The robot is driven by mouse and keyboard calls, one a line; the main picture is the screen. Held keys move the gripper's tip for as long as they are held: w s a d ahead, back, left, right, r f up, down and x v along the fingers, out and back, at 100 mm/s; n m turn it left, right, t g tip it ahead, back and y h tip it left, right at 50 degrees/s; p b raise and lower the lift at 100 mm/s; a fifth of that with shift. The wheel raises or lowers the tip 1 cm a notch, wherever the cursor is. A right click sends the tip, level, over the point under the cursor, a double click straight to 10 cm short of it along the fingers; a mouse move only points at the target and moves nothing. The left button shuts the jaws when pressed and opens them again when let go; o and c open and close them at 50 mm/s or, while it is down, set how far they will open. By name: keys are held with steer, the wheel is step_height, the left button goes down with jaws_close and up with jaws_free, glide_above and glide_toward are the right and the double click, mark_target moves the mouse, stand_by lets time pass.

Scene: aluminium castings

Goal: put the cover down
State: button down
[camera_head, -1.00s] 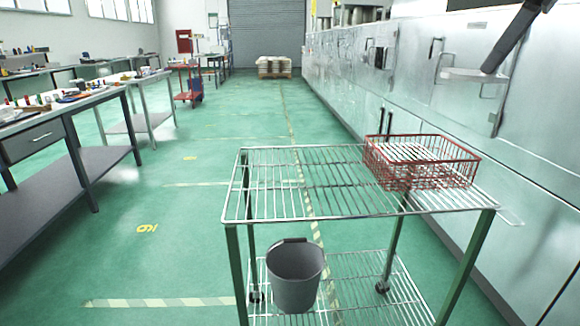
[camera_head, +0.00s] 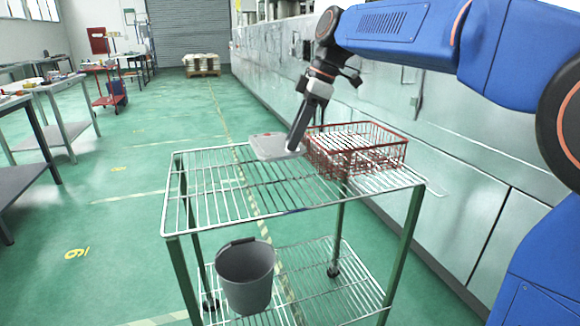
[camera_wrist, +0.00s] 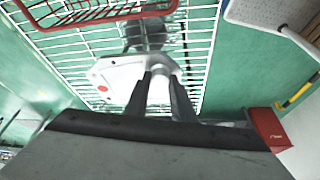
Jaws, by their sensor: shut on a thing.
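The cover (camera_head: 270,147) is a flat, pale grey plate with rounded corners. My gripper (camera_head: 293,150) comes down from the upper right and is shut on the cover's right end. The cover is over the far part of the cart's wire top shelf (camera_head: 235,190), left of the red basket. In the wrist view the cover (camera_wrist: 118,72) shows a red dot, and the dark fingers of my gripper (camera_wrist: 160,82) close on its raised part. I cannot tell whether the cover touches the shelf wires.
A red wire basket (camera_head: 385,140) stands on the shelf's right side, close to the cover. A grey bucket (camera_head: 245,280) stands on the lower shelf. The front of the top shelf is clear. Metal machines (camera_head: 450,130) line the right side.

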steer(key=shift+d+f, duration=0.15)
steer(key=shift+f, duration=4.15)
steer(key=shift+f, duration=0.1)
steer(key=c, duration=1.5)
jaws_free()
steer(key=v, duration=1.2)
steer(key=s+d+f+m+t+h, duration=0.1)
steer(key=s+d+f+m, duration=0.5)
steer(key=s+f, duration=0.2)
steer(key=s+d+f+m+t+h, duration=0.2)
steer(key=s+d+f+m, duration=0.4)
steer(key=s, duration=0.5)
steer(key=s+d+f+m+t+h, duration=0.1)
steer(key=s+d+f+m, duration=0.5)
steer(key=s+f, duration=0.4)
steer(key=shift+d+f+t+h, duration=0.3)
steer(key=shift+d+f+t, duration=0.15)
steer(key=shift+d, duration=0.2)
